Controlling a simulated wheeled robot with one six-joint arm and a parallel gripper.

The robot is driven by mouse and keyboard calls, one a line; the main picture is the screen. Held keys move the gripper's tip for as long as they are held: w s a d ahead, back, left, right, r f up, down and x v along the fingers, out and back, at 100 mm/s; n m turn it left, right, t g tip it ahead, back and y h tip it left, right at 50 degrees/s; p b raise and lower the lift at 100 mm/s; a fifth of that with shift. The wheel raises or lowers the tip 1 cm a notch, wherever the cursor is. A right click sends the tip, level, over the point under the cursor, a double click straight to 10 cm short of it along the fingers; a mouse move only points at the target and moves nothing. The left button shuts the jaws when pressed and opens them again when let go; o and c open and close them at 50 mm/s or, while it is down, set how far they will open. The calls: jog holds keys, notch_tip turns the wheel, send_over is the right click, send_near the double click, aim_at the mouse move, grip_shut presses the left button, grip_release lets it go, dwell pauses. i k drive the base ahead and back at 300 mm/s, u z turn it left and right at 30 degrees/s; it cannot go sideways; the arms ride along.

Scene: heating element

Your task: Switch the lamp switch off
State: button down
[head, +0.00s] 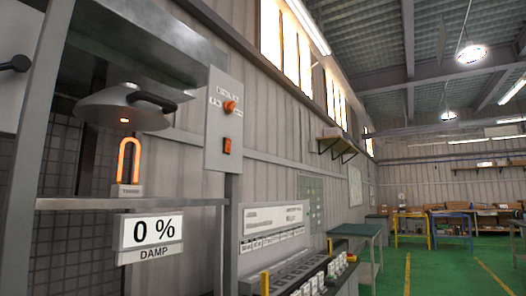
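A grey control panel (216,155) stands upright on a post against the wall, left of centre in the head view. It carries an orange-red rotary knob (229,106) with small markings around it. Below the knob is a red-orange rocker switch (227,146). No readable label names either one as the lamp switch, and the rocker's position is too small to tell. A U-shaped heating element (129,160) glows orange under a grey domed hood (115,108) with a dark handle (152,101). My gripper is not in view.
A sign (150,232) reading "0 % DAMP" hangs below the heater's shelf (150,203). A long rack of equipment (290,268) lies right of the panel's post. A green table (355,231) stands farther back. Green floor (440,270) is open at the right.

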aim_at(228, 142)
jog(key=u, duration=0.1)
jog(key=i, duration=1)
jog(key=u, duration=0.25)
